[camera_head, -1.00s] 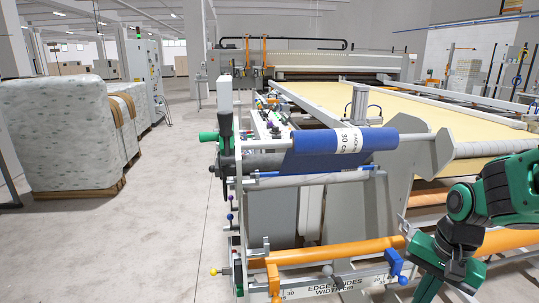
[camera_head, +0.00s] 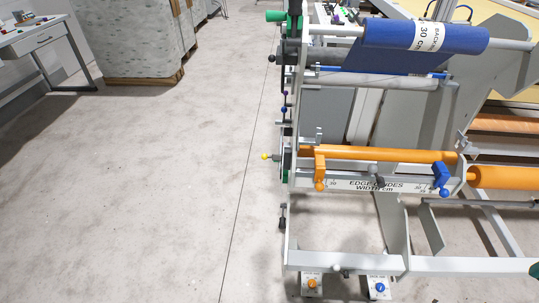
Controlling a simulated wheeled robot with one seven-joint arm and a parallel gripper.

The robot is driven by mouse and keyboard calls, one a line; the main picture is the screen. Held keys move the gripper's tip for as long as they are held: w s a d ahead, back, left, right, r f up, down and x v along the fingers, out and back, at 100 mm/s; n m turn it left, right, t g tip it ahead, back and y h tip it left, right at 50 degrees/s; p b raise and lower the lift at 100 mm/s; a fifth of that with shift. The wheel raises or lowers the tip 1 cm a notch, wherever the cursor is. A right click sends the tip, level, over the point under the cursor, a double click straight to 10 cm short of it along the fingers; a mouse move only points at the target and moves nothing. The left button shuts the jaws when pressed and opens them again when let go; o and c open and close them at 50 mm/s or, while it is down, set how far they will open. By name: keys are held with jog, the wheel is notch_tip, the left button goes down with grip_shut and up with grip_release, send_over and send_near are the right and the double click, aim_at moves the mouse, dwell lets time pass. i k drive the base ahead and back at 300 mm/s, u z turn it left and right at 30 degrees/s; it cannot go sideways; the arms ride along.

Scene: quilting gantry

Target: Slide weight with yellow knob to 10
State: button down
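A small yellow knob (camera_head: 265,156) sticks out to the left of the machine's near end, at the left of the orange roller. A short grey rod joins it to a dark upright part of the frame. The weight itself and any number beside it are too small to tell apart. My gripper is not seen; only a green sliver of my arm shows at the lower right edge, well away from the knob.
An "EDGE GUIDES WIDTH cm" scale (camera_head: 375,186) carries an orange guide (camera_head: 320,170) and a blue guide (camera_head: 441,178). A blue fabric roll (camera_head: 385,34) is above. The floor left of the machine is clear.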

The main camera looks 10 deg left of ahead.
aim_at(275, 157)
jog(key=k, duration=0.45)
jog(key=u, duration=0.85)
jog(key=i, duration=0.8)
jog(key=u, duration=0.7)
